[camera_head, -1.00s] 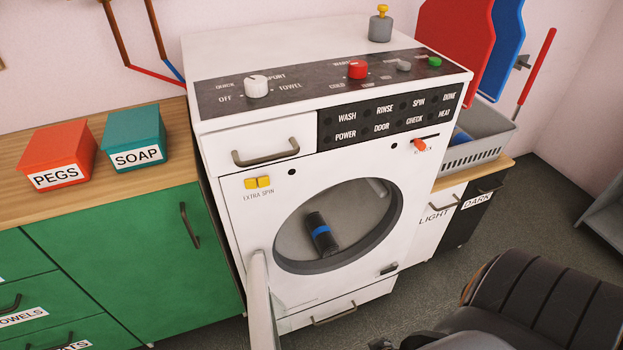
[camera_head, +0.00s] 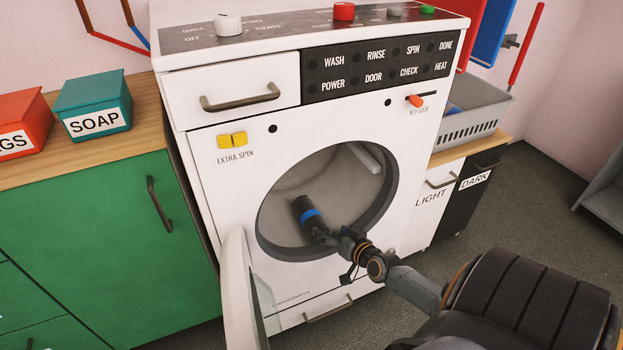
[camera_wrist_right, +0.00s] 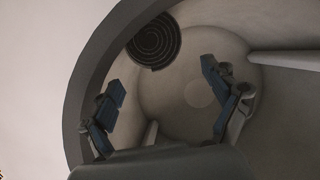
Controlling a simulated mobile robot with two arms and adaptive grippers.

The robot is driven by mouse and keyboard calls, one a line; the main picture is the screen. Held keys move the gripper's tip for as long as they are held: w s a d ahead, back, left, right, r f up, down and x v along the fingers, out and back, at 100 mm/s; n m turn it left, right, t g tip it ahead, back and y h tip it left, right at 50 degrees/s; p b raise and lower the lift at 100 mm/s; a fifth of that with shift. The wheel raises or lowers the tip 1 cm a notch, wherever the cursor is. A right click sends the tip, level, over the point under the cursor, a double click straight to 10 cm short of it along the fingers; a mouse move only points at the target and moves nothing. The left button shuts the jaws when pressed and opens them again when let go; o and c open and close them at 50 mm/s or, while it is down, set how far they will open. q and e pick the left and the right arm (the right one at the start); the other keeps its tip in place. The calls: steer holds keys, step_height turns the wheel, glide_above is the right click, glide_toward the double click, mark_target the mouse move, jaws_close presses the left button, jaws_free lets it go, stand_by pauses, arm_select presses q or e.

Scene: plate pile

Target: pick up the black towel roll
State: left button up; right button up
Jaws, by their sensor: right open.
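My left gripper is not in view.
The drum's dark rim (camera_head: 388,200) surrounds the right gripper. The machine's open door (camera_head: 238,285) stands out at the lower left. A pale fin (camera_head: 364,157) juts inside the drum. A green cabinet (camera_head: 100,230) stands left, and a grey basket (camera_head: 475,118) right.

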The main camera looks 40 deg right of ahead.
mark_target(318, 223)
steer(key=shift+x, duration=0.95)
steer(key=b+x, duration=0.2)
steer(key=x, duration=0.2)
steer(key=shift+w+f+b, duration=0.2)
steer(key=shift+f+b, duration=0.05)
steer(key=shift+b, duration=0.05)
steer(key=shift+w+f, duration=0.1)
steer(key=shift+w, duration=0.4)
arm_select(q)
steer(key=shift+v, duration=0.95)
arm_select(e)
steer(key=c, duration=1.4)
